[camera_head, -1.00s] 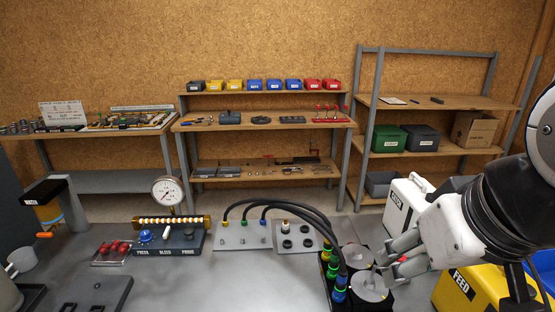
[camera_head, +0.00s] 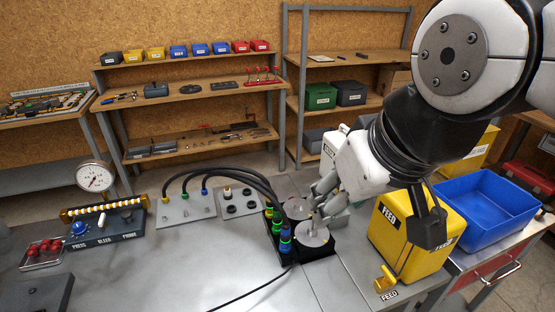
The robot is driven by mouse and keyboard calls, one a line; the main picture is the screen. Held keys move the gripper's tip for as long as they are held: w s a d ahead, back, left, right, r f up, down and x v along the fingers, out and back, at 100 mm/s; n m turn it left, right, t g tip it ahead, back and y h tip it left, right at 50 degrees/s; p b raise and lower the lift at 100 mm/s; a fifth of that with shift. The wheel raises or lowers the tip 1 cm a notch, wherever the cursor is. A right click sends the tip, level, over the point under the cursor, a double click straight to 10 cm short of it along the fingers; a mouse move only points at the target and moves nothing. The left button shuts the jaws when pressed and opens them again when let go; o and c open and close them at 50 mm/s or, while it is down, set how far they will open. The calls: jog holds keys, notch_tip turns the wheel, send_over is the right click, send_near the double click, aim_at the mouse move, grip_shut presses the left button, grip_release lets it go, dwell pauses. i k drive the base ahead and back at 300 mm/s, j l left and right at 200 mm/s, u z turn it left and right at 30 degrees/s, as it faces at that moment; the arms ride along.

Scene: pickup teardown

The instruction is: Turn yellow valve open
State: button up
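A yellow FEED box (camera_head: 399,246) stands behind the yellow fitting, with my arm above it. A blue bin (camera_head: 487,211) is to the right. Black hoses (camera_head: 235,178) run to colored connectors left of the disc. A pressure gauge (camera_head: 94,178) stands at the left.

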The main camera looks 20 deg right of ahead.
aim_at(387, 276)
jog(key=k+l+z, duration=0.35)
jog(key=k+z, duration=0.15)
jog(key=i+l+u, duration=0.35)
jog(key=l+u, duration=0.15)
jog(key=l, duration=0.25)
jog(key=k+u, duration=0.1)
jog(key=u, duration=0.25)
jog(key=k+u, duration=0.1)
jog(key=u, duration=0.25)
jog(key=j+u, duration=0.15)
jog(key=u, duration=0.2)
jog(key=k, duration=0.05)
